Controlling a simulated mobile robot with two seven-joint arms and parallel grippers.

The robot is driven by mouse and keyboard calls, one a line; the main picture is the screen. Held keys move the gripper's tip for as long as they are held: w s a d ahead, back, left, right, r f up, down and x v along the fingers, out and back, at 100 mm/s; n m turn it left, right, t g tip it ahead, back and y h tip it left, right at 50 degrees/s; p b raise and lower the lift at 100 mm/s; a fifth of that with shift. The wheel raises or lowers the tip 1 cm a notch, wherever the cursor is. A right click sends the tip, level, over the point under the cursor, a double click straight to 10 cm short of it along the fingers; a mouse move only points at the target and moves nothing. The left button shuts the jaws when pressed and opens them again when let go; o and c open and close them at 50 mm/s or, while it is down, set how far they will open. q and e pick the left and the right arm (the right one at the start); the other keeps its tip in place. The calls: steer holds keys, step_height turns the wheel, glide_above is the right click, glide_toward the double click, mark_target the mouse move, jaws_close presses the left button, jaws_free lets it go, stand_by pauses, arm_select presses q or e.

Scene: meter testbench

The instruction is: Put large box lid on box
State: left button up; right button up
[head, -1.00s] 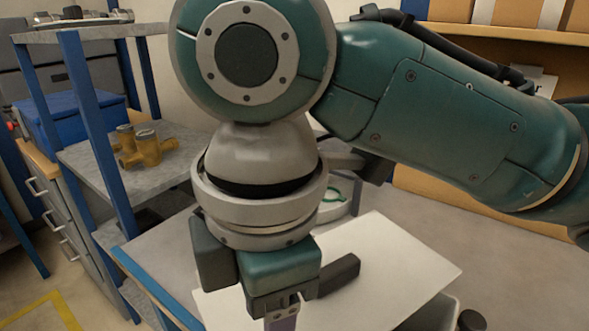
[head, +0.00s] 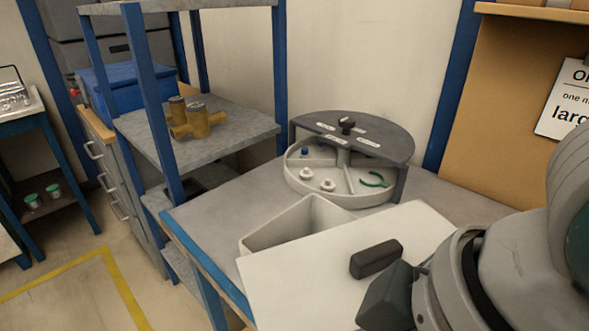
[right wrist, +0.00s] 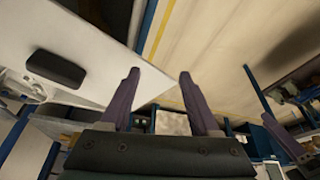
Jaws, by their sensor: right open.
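The large box lid (head: 300,285) is a flat white panel with a dark block handle (head: 376,258). It lies askew over the front part of the pale open box (head: 278,238), whose back left opening is uncovered. In the right wrist view the lid (right wrist: 90,60) and its handle (right wrist: 55,69) are at the left, outside the fingers. My right gripper (right wrist: 158,88) is open with nothing between its purple fingers. In the head view its dark body is at the lower right beside the handle, with the fingers hidden. My left gripper is not in view.
A round divided tray (head: 340,185) with small parts stands behind the box. A shelf rack (head: 240,125) with brass fittings (head: 195,120) is at the left. A blue-edged bench (head: 205,230) lies under the box. A sign hangs at the right.

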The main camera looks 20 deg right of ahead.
mark_target(379, 250)
steer(key=w+n, duration=0.1)
steer(key=w+a+r+n, duration=0.1)
steer(key=n, duration=0.1)
steer(key=w+r+n+g, duration=0.1)
steer(key=w+n, duration=0.1)
steer(key=shift+a, duration=0.3)
steer(key=shift+w+d+r+n+g+h, duration=0.2)
steer(key=shift+w+d+r+n+h, duration=0.1)
steer(key=shift+w+n, duration=0.2)
steer(key=shift+w+d+r+n+g+h, duration=0.25)
steer(key=shift+w+n, duration=0.1)
steer(key=shift+n, duration=0.25)
steer(key=w+d+r+n+g+h+p, duration=0.1)
steer(key=w+d+r+n+g+h, duration=0.15)
steer(key=w+d+r, duration=0.45)
steer(key=shift+n+t+h, duration=0.4)
steer(key=shift+n+t, duration=0.05)
steer(key=shift+t, duration=0.05)
steer(key=d+f, duration=0.1)
steer(key=f, duration=0.2)
steer(key=s+d+f, duration=0.1)
steer(key=f, duration=0.3)
steer(key=s+d+f, duration=0.1)
steer(key=f, duration=0.2)
steer(key=shift+s+d+f, duration=0.1)
steer(key=shift+d+f, duration=0.05)
steer(key=shift+d, duration=0.05)
steer(key=shift+c, duration=0.4)
jaws_close()
